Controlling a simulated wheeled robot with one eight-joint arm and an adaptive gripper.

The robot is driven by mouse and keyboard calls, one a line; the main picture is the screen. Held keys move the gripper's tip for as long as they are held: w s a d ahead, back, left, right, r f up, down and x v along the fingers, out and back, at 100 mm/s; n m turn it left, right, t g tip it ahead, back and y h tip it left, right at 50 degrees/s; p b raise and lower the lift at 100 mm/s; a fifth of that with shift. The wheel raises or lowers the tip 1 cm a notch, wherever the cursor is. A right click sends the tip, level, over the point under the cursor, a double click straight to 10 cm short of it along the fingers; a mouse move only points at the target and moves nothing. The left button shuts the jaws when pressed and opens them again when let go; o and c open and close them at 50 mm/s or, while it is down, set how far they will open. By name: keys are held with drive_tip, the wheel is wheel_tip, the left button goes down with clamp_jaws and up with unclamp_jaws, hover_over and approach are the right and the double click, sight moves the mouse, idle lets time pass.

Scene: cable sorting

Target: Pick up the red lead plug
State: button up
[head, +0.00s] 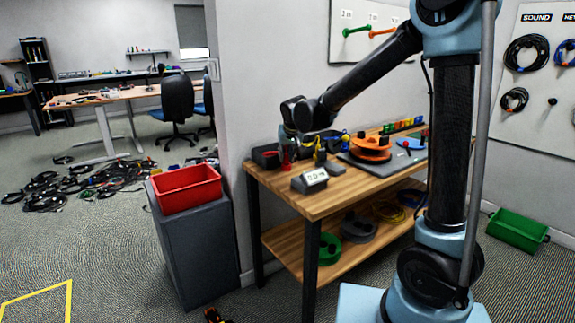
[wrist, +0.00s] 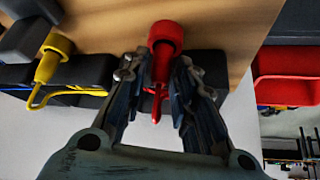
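The red lead plug (wrist: 163,62) is in the wrist view between the two fingers of my gripper (wrist: 162,75), its wide round end pointing towards the top of the picture. A finger lies close along each side of it. I cannot tell whether both fingers press on it. In the head view the red plug (head: 285,161) shows below my gripper (head: 287,142), at the back left of the wooden bench (head: 335,196), beside a black box (head: 266,156). Whether the plug is clear of the bench is not clear.
A yellow plug (wrist: 47,62) with a yellow cable sits left of my gripper in the wrist view. A small display (head: 310,181) stands near the bench's front edge. An orange reel (head: 371,148) lies to the right. A red bin (head: 186,188) stands on a grey cabinet left of the bench.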

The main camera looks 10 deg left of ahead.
sight(287, 157)
clamp_jaws()
drive_tip(key=shift+r, duration=0.1)
wheel_tip(287, 157, up, 10)
idle(0.6)
